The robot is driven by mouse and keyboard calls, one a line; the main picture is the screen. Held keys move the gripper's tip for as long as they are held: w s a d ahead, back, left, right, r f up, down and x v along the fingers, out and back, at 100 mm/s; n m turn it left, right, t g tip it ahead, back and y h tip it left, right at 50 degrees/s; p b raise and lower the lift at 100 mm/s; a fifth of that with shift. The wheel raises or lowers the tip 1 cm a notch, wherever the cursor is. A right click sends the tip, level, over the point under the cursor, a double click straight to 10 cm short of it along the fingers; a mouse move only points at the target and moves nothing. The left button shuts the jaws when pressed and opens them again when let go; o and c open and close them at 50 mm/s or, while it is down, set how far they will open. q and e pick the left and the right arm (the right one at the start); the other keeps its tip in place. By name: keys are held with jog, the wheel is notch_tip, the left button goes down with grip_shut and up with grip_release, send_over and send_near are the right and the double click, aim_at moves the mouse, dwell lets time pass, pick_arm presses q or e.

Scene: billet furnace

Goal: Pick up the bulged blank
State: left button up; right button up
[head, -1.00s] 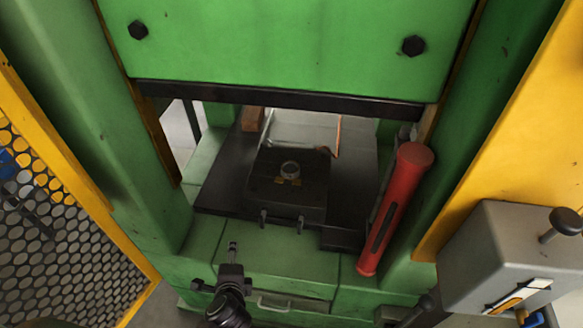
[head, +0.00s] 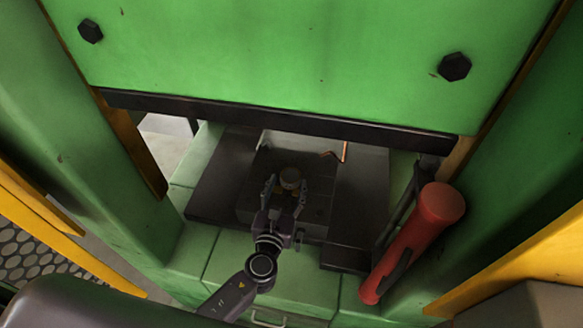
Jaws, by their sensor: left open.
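The bulged blank (head: 290,177) is a small, round, grey metal piece. It sits on the dark die block (head: 318,213) in the middle of the press opening. My left gripper (head: 287,186) reaches in from the front. Its two fingers are apart, one on each side of the blank; I cannot tell whether they touch it. The near lower side of the blank is partly hidden by the gripper. My right gripper is not in view.
The green press ram (head: 300,60) with its dark lower edge (head: 280,117) hangs above the opening. A red cylinder (head: 415,240) stands at the right of the opening. Green press columns stand at both sides. A thin copper-coloured piece (head: 345,151) is behind the die.

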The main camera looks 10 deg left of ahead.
aim_at(289, 176)
pick_arm(q)
jog(key=shift+w+r, duration=0.15)
jog(key=shift+w, duration=0.45)
jog(key=w, duration=0.2)
jog(key=shift+w+a, duration=0.1)
jog(key=shift+w, duration=0.3)
jog(key=shift+w+f, duration=0.3)
jog(key=shift+w, duration=0.45)
jog(key=c, duration=1.1)
grip_shut()
jog(key=shift+r, duration=0.1)
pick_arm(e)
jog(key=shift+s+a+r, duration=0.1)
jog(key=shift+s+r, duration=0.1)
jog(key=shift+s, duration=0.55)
